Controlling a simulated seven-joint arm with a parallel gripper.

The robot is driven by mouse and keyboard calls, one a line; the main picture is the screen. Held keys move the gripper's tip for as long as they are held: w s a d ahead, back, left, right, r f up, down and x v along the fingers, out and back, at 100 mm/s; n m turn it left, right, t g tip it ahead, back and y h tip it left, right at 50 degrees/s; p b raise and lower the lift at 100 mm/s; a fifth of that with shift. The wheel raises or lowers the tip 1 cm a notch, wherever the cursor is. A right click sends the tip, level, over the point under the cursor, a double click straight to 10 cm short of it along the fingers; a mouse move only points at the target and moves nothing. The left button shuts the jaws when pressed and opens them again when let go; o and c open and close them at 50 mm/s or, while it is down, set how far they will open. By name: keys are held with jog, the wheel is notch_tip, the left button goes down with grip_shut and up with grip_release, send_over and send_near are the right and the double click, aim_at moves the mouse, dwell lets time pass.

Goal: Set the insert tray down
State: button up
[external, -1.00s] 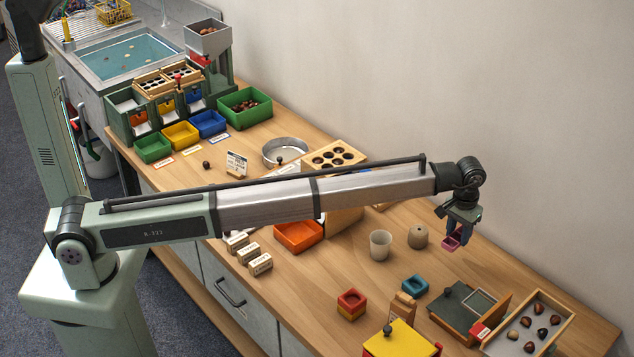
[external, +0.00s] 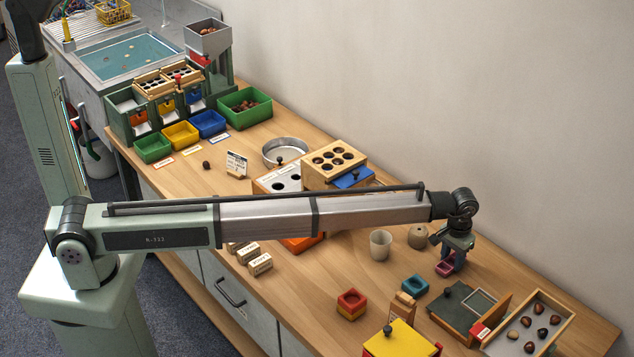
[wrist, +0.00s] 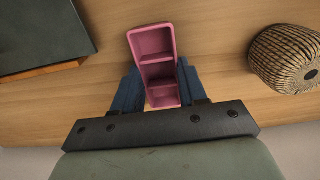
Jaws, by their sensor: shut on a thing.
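The insert tray is a small pink tray (external: 444,268) with compartments. In the wrist view the tray (wrist: 153,42) shows its open compartments and dividers, with its near end between the two dark blue fingers. My gripper (external: 449,261) is shut on it, and the grip also shows in the wrist view (wrist: 160,90). The tray is low over the wooden table, at or just above its surface; I cannot tell whether it touches. Its underside is hidden.
A round woven-patterned pot (wrist: 288,60) stands to the right in the wrist view; a dark-topped box (wrist: 40,35) is at left. In the external view, a pale cup (external: 380,245), blue tray (external: 415,285) and chestnut tray (external: 566,318) stand nearby.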

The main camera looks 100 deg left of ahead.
aim_at(450, 265)
jog(key=shift+f, duration=0.15)
jog(key=o, duration=1)
notch_tip(450, 265, up, 12)
dwell(0.3)
